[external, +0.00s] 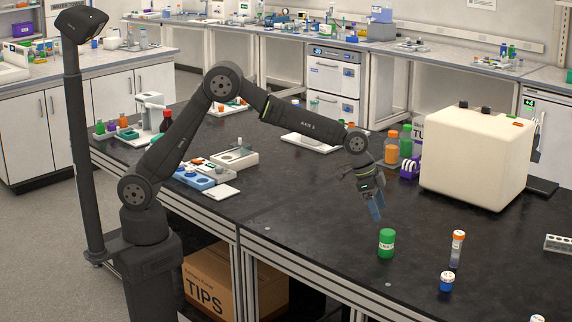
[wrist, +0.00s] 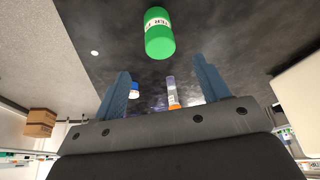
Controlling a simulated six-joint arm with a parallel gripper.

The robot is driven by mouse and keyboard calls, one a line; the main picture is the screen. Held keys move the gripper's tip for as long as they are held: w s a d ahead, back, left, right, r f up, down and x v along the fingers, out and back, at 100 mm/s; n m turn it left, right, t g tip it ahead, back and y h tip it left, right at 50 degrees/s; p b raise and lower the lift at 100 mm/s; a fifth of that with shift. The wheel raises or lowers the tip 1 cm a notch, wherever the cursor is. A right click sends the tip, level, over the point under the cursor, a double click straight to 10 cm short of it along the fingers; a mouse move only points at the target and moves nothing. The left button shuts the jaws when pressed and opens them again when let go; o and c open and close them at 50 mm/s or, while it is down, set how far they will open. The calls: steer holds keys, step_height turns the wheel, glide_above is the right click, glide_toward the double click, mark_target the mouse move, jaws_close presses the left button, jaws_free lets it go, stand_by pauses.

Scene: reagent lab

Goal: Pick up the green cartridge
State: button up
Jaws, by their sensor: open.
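The green cartridge (external: 386,243) stands upright on the black bench near its front edge in the external view. It has a white label band. In the wrist view the green cartridge (wrist: 159,34) is at the top, beyond the fingertips. My gripper (external: 376,208) is above the bench, a little up and left of the cartridge in the external view. In the wrist view my gripper (wrist: 165,75) has its two blue fingers wide apart, with nothing held between them. The cartridge is apart from both fingers.
An orange-capped tube (external: 457,248) and a small blue-and-white bottle (external: 447,281) stand right of the cartridge. A large cream machine (external: 476,155) stands at the back right, with orange and green bottles (external: 398,146) beside it. The bench left of the cartridge is clear.

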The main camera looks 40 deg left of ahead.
mark_target(387, 231)
steer(key=x, duration=0.6)
steer(key=shift+w+d+f, duration=0.1)
steer(key=shift+f, duration=0.05)
steer(key=shift+x, duration=3)
steer(key=shift+f, duration=0.1)
steer(key=c, duration=1.1)
